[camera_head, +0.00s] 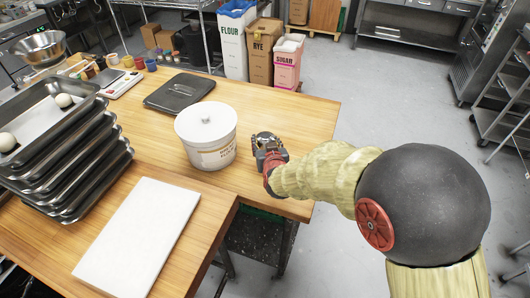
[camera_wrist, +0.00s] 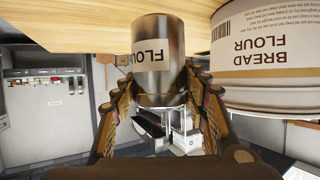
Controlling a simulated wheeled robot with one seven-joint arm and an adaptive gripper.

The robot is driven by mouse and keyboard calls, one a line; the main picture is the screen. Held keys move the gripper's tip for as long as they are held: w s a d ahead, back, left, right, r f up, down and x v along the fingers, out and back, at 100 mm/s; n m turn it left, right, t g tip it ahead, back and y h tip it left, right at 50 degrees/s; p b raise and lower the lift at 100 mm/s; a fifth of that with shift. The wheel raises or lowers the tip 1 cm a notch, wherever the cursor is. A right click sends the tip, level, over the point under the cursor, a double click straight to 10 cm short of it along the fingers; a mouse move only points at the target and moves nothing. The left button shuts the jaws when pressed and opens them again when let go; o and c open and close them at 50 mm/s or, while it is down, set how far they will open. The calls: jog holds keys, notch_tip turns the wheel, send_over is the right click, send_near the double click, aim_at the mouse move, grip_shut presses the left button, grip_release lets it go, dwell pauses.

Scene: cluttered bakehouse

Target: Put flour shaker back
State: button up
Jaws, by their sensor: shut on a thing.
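The flour shaker (camera_wrist: 160,50) is a shiny metal cylinder with a pale label partly reading "FLOU". In the wrist view it stands between the two fingers of my gripper (camera_wrist: 161,80), which is shut on it. In the head view the shaker (camera_head: 265,139) shows only as a small metallic top at my gripper (camera_head: 268,155), near the right edge of the wooden table (camera_head: 305,115). My fingers hide part of its body. I cannot tell whether its base touches the table.
A white bread flour tub (camera_head: 207,140) stands just left of my gripper; its label shows in the wrist view (camera_wrist: 262,45). A white board (camera_head: 140,240) and stacked trays (camera_head: 65,165) occupy the left. Flour, rye and sugar bins (camera_head: 260,50) stand beyond.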

jog(key=shift+w+f, duration=0.65)
jog(key=shift+f, duration=0.05)
jog(key=shift+w+a+f+b, duration=0.15)
jog(key=shift+f+b, duration=0.6)
jog(key=shift+f, duration=1)
jog(key=shift+f, duration=0.2)
jog(key=o, duration=1.3)
jog(key=shift+o, duration=0.2)
jog(key=shift+r, duration=0.25)
jog(key=p+v, duration=0.3)
jog(key=v, duration=0.9)
